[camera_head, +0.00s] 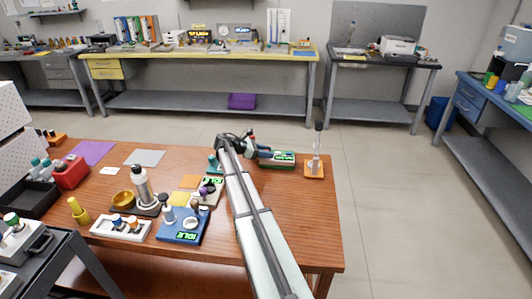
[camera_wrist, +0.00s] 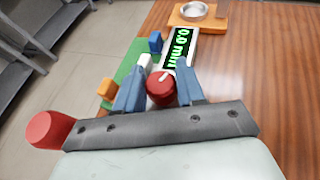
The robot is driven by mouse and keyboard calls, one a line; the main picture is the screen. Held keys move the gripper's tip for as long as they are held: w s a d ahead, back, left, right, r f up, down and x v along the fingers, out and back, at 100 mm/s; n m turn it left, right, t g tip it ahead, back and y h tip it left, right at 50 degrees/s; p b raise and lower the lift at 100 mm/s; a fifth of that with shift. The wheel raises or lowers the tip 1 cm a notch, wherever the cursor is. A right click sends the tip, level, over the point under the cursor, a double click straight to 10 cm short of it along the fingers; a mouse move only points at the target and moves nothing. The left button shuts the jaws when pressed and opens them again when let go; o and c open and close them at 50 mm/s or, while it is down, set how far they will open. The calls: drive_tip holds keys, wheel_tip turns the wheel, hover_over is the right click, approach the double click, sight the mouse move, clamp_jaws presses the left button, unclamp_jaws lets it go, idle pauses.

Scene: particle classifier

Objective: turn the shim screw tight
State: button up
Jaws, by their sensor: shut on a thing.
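In the wrist view, a red round knob with a white mark (camera_wrist: 160,87), which looks like the shim screw, sits between the blue fingers of my gripper (camera_wrist: 160,88). The fingers are shut on it from both sides. It belongs to a green device (camera_wrist: 128,70) with a lit display (camera_wrist: 180,50) whose green figures read 0.0 and a unit. In the head view, the green device (camera_head: 284,162) lies near the table's back right, and my gripper (camera_head: 266,154) reaches it from the left. The knob is hidden there by the gripper.
An orange base with an upright post (camera_head: 314,168) stands right of the device. Left of my arm are a blue device with an IDLE display (camera_head: 183,236), a silver bottle (camera_head: 141,186) and a white rack (camera_head: 122,229). The table's right front (camera_head: 308,225) is clear.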

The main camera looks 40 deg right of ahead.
drive_tip(key=shift+w+m+g+y, duration=0.1)
drive_tip(key=shift+m+g+y, duration=0.7)
drive_tip(key=shift+m+g, duration=0.35)
drive_tip(key=shift+m, duration=0.25)
drive_tip(key=o, duration=0.9)
drive_tip(key=shift+g, duration=0.25)
drive_tip(key=shift+o, duration=0.2)
drive_tip(key=shift+a, duration=0.1)
drive_tip(key=v, duration=1.3)
drive_tip(key=shift+a+r, duration=0.2)
drive_tip(key=shift+r, duration=0.05)
drive_tip(key=shift+w, duration=0.15)
